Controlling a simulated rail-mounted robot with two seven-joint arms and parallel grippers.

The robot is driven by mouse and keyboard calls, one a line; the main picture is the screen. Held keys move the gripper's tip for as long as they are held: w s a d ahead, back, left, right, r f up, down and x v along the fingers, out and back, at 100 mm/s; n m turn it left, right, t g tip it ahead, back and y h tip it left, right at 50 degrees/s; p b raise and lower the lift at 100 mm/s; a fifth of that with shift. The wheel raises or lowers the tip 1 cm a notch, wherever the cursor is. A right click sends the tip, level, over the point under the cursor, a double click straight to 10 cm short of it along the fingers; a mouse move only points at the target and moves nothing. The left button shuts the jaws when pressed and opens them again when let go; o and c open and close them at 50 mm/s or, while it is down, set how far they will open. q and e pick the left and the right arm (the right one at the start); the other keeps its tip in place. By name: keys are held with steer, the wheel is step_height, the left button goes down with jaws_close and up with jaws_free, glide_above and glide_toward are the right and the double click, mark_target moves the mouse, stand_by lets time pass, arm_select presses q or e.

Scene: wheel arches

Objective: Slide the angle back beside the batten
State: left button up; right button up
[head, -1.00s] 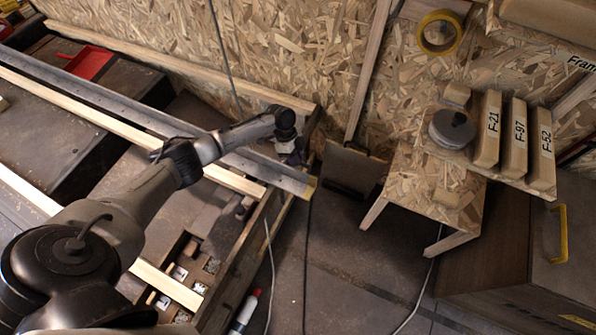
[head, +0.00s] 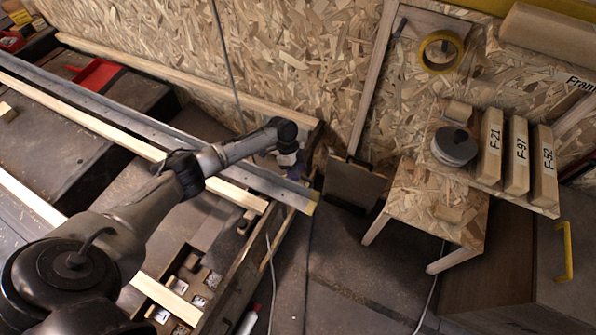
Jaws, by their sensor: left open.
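The angle (head: 232,166) is a long grey metal bar running diagonally from the upper left down to a yellowish end near the middle of the head view. The batten (head: 107,132) is a pale wooden strip on the near side of the angle, roughly parallel to it. A narrow gap shows between them towards the right end. My left gripper (head: 293,168) is open at the far side of the angle, near its right end. Its fingers are small and dark, and I cannot tell whether they touch the angle. My right gripper is not in view.
A chipboard stand (head: 440,205) with a grey disc (head: 454,146) and labelled blocks (head: 517,155) stands at the right. A small-parts tray (head: 190,280) lies below the bars. A cable hangs near my gripper. A red tray (head: 96,74) is at the upper left.

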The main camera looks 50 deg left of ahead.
arm_select(q)
steer(key=p+v, duration=0.5)
steer(key=v, duration=0.8)
steer(key=shift+d, duration=0.1)
